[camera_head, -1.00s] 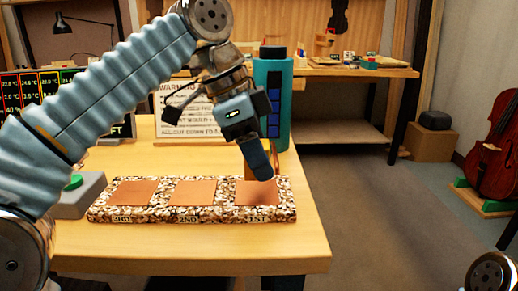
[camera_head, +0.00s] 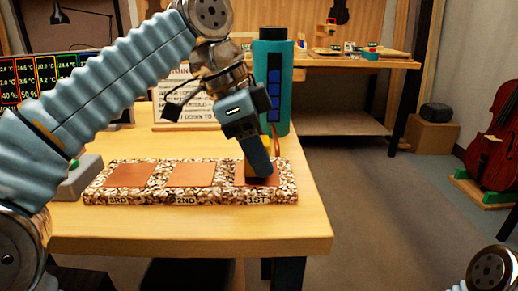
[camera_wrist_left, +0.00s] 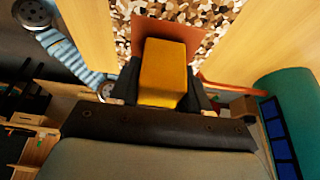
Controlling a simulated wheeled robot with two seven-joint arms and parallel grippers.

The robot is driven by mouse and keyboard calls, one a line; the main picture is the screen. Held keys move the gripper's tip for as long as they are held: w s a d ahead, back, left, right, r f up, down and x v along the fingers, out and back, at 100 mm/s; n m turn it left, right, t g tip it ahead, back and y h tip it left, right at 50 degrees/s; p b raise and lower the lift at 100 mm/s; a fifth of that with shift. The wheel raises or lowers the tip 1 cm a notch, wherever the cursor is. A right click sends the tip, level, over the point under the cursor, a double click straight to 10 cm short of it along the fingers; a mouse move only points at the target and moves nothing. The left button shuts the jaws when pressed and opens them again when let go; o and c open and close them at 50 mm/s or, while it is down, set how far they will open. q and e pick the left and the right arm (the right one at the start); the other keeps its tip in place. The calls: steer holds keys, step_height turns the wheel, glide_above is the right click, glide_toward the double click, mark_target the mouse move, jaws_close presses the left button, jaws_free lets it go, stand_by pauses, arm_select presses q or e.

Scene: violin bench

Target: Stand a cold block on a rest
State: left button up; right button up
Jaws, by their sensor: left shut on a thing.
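A yellow-brown block (camera_wrist_left: 164,72) is between the dark fingers of my left gripper in the left wrist view. My left gripper (camera_head: 261,172) is shut on it, low over the "1ST" pad at the right end of a speckled stone rest (camera_head: 220,199). In the head view the fingers mostly hide the block. I cannot tell whether it touches the pad. The rest has three copper-coloured pads; the "2ND" (camera_head: 192,175) and "3RD" (camera_head: 130,175) pads are bare. The rest also shows in the left wrist view (camera_wrist_left: 205,12). My right gripper is out of view.
A teal cylinder (camera_head: 272,60) with blue panels stands close behind the gripper. A printed sign (camera_head: 185,112) and a temperature display (camera_head: 40,85) stand at the back left. A grey box with a green button (camera_head: 80,178) is left of the rest. The table front (camera_head: 180,225) is clear.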

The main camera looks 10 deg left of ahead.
arm_select(q)
steer(key=shift+f, duration=0.15)
steer(key=o, duration=1.1)
steer(key=p+v, duration=0.7)
steer(key=v, duration=0.7)
steer(key=shift+f, duration=0.1)
